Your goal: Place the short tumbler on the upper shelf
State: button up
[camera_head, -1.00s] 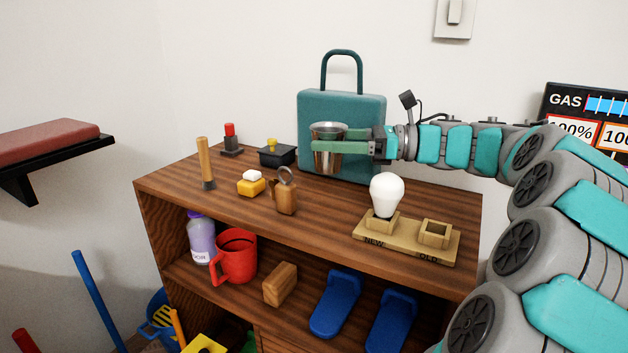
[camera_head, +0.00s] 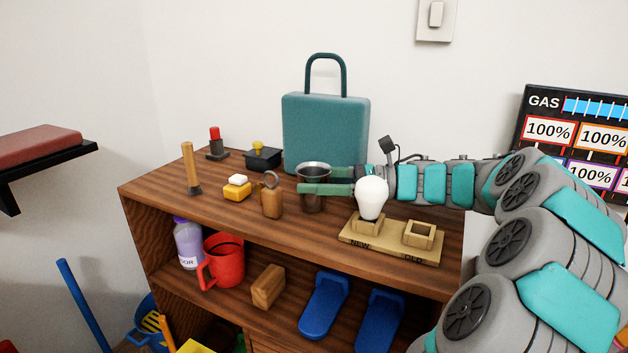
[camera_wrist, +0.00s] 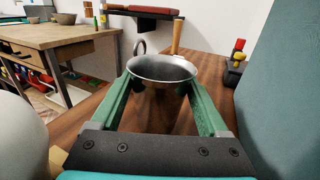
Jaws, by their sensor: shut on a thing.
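The short tumbler (camera_head: 313,172) is a dark metal cup, upright between the green fingers of my gripper (camera_head: 325,188). My gripper is shut on it, low over the top board of the wooden shelf unit (camera_head: 235,213). In the wrist view the tumbler's open rim (camera_wrist: 162,68) shows between the two fingers (camera_wrist: 160,100). I cannot tell whether its base touches the wood. The unit's lower shelf (camera_head: 240,303) lies under the top board.
A teal case (camera_head: 325,130) stands behind the tumbler. A white bulb (camera_head: 371,197) on a stand (camera_head: 390,243) is close in front of my arm. A wooden padlock-shaped item (camera_head: 271,200) stands left of the tumbler. A red mug (camera_head: 225,262) is on the lower shelf.

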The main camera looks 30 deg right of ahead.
jog(key=shift+f, duration=0.15)
jog(key=o, duration=1.2)
jog(key=shift+o, duration=0.2)
